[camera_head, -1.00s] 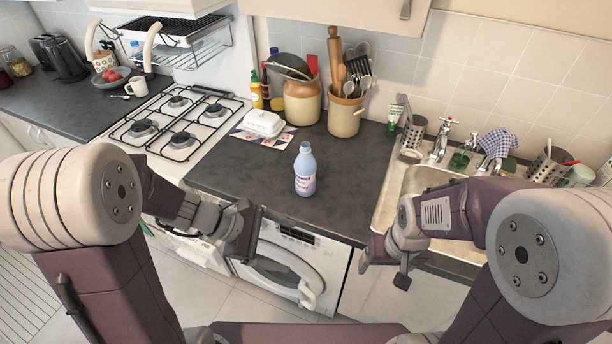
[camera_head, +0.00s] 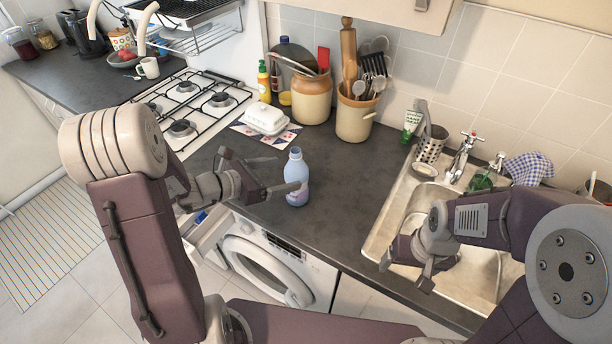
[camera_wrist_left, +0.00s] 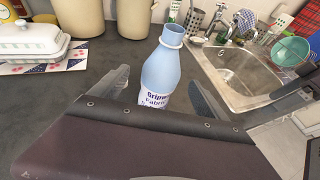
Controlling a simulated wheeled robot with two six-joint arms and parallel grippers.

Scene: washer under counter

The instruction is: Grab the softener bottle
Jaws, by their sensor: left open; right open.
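The softener bottle (camera_head: 296,178) is light blue with a white and purple label. It stands upright on the dark counter above the washing machine. In the left wrist view the bottle (camera_wrist_left: 164,75) stands between the two open fingers, its lower part hidden by my gripper body. My left gripper (camera_head: 273,173) is open, just left of the bottle, with one finger reaching across in front of it. I cannot tell if the fingers touch it. My right gripper (camera_head: 405,264) is open and empty, near the sink's front edge.
The washing machine (camera_head: 262,262) is under the counter. A white butter dish (camera_head: 266,118) and utensil pots (camera_head: 355,117) stand behind the bottle. The sink (camera_head: 440,210) is to the right, the gas hob (camera_head: 195,105) to the left. Counter right of the bottle is clear.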

